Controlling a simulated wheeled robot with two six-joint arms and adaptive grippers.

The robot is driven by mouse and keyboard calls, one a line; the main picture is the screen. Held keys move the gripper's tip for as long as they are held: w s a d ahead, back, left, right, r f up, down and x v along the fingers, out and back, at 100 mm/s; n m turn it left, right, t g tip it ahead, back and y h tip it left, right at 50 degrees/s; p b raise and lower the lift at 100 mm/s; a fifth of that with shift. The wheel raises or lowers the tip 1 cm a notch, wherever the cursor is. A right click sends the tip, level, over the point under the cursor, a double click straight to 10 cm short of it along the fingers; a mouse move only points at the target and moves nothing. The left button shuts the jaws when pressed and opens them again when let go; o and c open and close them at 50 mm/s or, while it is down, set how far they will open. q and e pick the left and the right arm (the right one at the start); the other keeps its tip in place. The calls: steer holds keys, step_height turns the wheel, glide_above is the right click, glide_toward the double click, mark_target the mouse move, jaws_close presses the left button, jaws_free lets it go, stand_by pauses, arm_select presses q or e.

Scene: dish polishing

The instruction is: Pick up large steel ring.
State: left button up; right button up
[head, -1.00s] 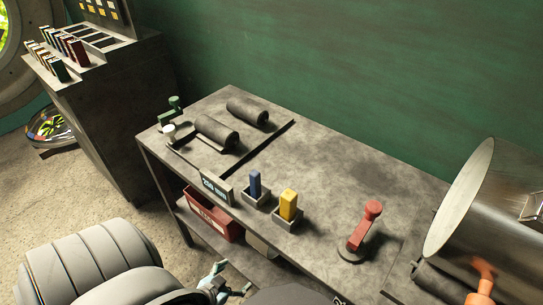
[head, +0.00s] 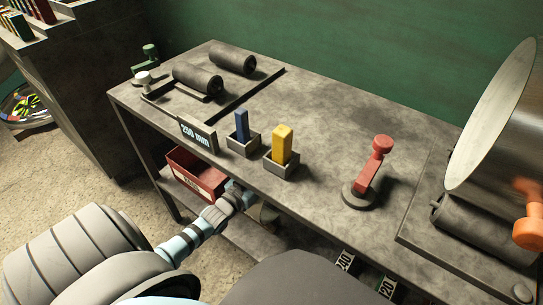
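A large, shiny steel round piece (head: 500,110) stands on its side at the right end of the bench, cut off by the picture edge. I cannot tell if it is the large steel ring; no other clear steel ring shows. My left arm reaches from the lower left to the bench's front edge. The end of its wrist, with the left gripper (head: 240,194), is small and partly hidden there, its fingers unclear. My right gripper is out of view.
The bench (head: 330,130) holds dark rollers (head: 198,78), a 250 mm sign (head: 196,135), blue (head: 242,127) and yellow (head: 282,145) blocks in holders and a red lever (head: 372,170). A red bin (head: 195,175) sits below. An orange handle (head: 528,232) stands before the steel piece.

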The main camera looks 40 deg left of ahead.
arm_select(q)
steer(key=shift+r, duration=0.1)
steer(key=c, duration=1.6)
steer(key=shift+r, duration=0.15)
steer(key=shift+c, duration=1.4)
